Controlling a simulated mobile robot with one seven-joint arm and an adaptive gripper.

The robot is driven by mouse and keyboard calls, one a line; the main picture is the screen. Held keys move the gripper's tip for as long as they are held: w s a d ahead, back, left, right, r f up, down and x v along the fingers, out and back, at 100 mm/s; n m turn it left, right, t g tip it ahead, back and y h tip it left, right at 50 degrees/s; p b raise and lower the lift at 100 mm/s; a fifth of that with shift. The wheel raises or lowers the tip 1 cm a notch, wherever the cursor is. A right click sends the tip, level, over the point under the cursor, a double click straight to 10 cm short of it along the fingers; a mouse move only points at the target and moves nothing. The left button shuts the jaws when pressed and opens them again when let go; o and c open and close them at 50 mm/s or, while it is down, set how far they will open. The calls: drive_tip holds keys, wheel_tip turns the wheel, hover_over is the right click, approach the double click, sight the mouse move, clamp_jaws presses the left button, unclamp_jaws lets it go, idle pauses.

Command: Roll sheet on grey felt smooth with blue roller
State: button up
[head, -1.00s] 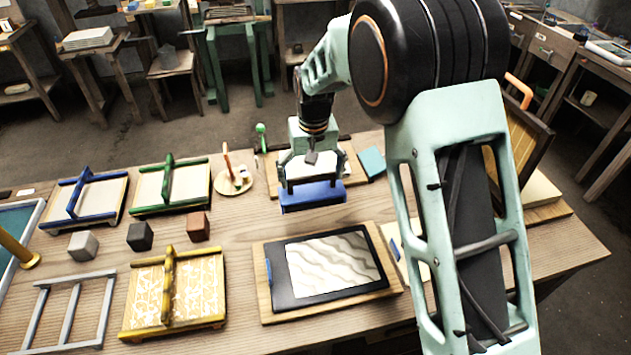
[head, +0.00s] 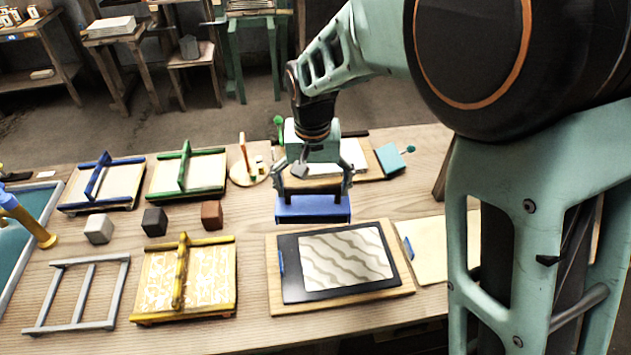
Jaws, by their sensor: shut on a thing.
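My gripper (head: 313,188) is shut on the blue roller (head: 313,209), which lies level between its two fingers. The roller is just beyond the far edge of a wooden board; I cannot tell its exact height above the table. A cream sheet with wavy grey-brown stripes (head: 346,258) lies on the felt. Roller and sheet appear apart.
Blue (head: 104,185), green (head: 187,174) and yellow (head: 187,280) handled frames stand to the left, with several small blocks (head: 155,222) and a grey rack (head: 76,294). A pale board (head: 428,250) lies right of the felt. My arm hides the table's right side.

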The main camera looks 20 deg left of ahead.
sight(309, 214)
drive_tip(key=m, duration=0.1)
drive_tip(key=s+m+p, duration=0.1)
drive_tip(key=m, duration=0.1)
drive_tip(key=shift+s+a+f, duration=0.1)
drive_tip(key=shift+s+f, duration=0.1)
drive_tip(key=shift+f, duration=0.15)
drive_tip(key=s+m, duration=0.1)
drive_tip(key=m, duration=0.1)
drive_tip(key=s+f+m+h+p, duration=0.1)
drive_tip(key=m, duration=0.2)
drive_tip(key=shift+s+f, duration=0.1)
drive_tip(key=w+d+f+m+b, duration=0.15)
drive_tip(key=d+m, duration=0.25)
drive_tip(key=d, duration=0.4)
drive_tip(key=w+d+m, duration=0.2)
drive_tip(key=d+m, duration=0.2)
drive_tip(key=d, duration=0.5)
drive_tip(key=shift+g+h, duration=0.3)
drive_tip(key=shift+g, duration=0.1)
drive_tip(key=shift+w+a+f+b, duration=0.15)
drive_tip(key=shift+f+b, duration=0.65)
drive_tip(key=shift+f, duration=0.4)
drive_tip(key=shift+a+f+b, duration=0.1)
drive_tip(key=shift+f+b, duration=0.65)
drive_tip(key=shift+f, duration=0.4)
drive_tip(key=shift+f+b, duration=0.4)
drive_tip(key=shift+f, duration=0.3)
drive_tip(key=shift+a, duration=0.1)
